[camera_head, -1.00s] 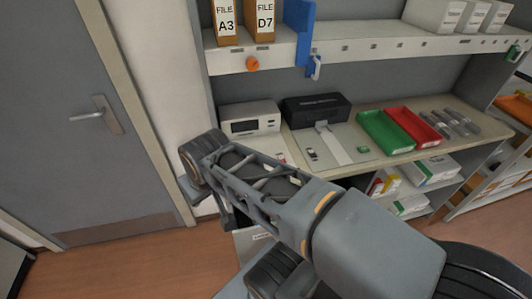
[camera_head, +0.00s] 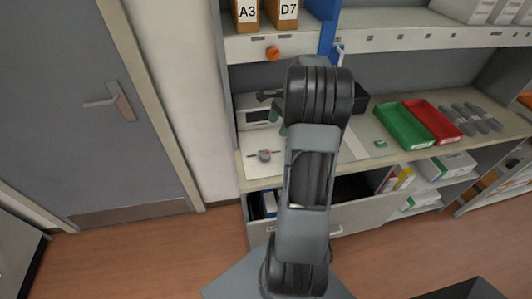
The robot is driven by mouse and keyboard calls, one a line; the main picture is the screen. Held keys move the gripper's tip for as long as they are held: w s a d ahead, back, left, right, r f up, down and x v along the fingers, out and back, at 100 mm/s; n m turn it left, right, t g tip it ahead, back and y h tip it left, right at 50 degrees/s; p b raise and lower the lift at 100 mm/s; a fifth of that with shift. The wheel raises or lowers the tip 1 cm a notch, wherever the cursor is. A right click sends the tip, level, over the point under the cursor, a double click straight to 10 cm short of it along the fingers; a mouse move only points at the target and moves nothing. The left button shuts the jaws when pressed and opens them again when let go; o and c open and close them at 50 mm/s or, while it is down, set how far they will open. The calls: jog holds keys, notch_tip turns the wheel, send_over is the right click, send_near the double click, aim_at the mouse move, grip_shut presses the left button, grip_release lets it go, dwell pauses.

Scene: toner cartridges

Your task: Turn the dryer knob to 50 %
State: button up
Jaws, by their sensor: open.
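An orange round knob (camera_head: 273,52) sits on the front edge of the upper shelf, below the file boxes; I cannot read any scale on it. A small grey knob-like part (camera_head: 264,155) lies on a white panel (camera_head: 256,169) at the left of the bench. I cannot tell which of the two is the dryer knob. A white box with a dark display (camera_head: 257,115) stands behind the panel, partly hidden by my arm. My gripper (camera_head: 272,112) is open in front of this box, mostly hidden behind my wrist, apart from both knobs.
A blue upright bracket (camera_head: 329,35) stands right of the orange knob. A green tray (camera_head: 401,126) and a red tray (camera_head: 432,121) lie on the bench to the right. A drawer (camera_head: 350,218) below the bench stands open. A grey door (camera_head: 80,110) is at the left.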

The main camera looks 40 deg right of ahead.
aim_at(266, 154)
jog(key=p+x, duration=0.1)
jog(key=x, duration=1.2)
jog(key=shift+f+p, duration=0.25)
jog(key=shift+p, duration=0.1)
jog(key=c, duration=0.9)
